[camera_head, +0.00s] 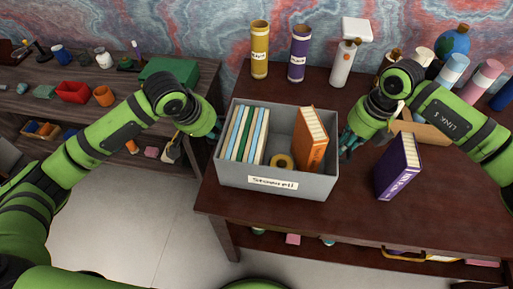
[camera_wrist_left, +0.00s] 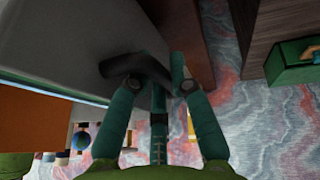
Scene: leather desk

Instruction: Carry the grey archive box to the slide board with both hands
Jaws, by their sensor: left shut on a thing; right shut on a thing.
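The grey archive box (camera_head: 312,189) stands upright on the dark red-brown desk (camera_head: 290,218), near its front left edge. It holds several thin upright books (camera_head: 243,134), an orange book (camera_head: 311,140) and a yellow roll (camera_head: 283,162). My left gripper (camera_head: 214,131) is at the box's left side, shut on it. In the left wrist view, its fingers (camera_wrist_left: 155,75) close around a dark handle (camera_wrist_left: 132,66) on the grey wall. My right gripper (camera_head: 346,142) is at the right side, shut on the box, its fingertips partly hidden. I cannot identify the slide board.
A purple book (camera_head: 397,167) stands right of the box. A tan flat piece (camera_head: 428,131) lies behind it, partly covered by my right arm. Yellow (camera_head: 260,50) and purple (camera_head: 299,52) tubes and a white dispenser (camera_head: 346,60) stand at the back. A cluttered side table (camera_head: 120,88) is left.

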